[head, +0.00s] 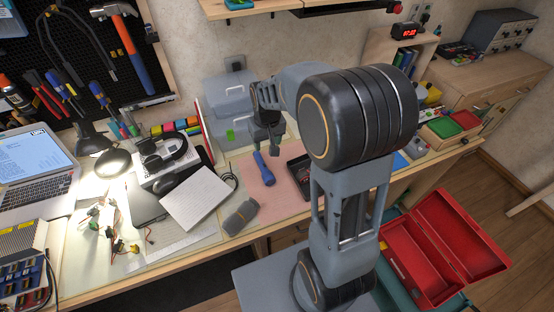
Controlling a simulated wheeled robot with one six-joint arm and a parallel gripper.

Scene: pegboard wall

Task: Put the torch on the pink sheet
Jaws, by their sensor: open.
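The blue torch (264,169) lies on the pink sheet (250,184) in the middle of the workbench, in the head view. Its wider end points towards the front edge of the bench. My gripper (266,150) hangs just behind and above the torch's far end. It is open, and the torch appears to be outside its fingers, though the exact gap is hard to tell. My arm hides the right part of the sheet's surroundings.
A dark tray (299,170) stands right of the torch. White paper (196,198) and headphones (165,152) are to the left, grey boxes (228,97) behind. An open red toolbox (445,245) is at lower right.

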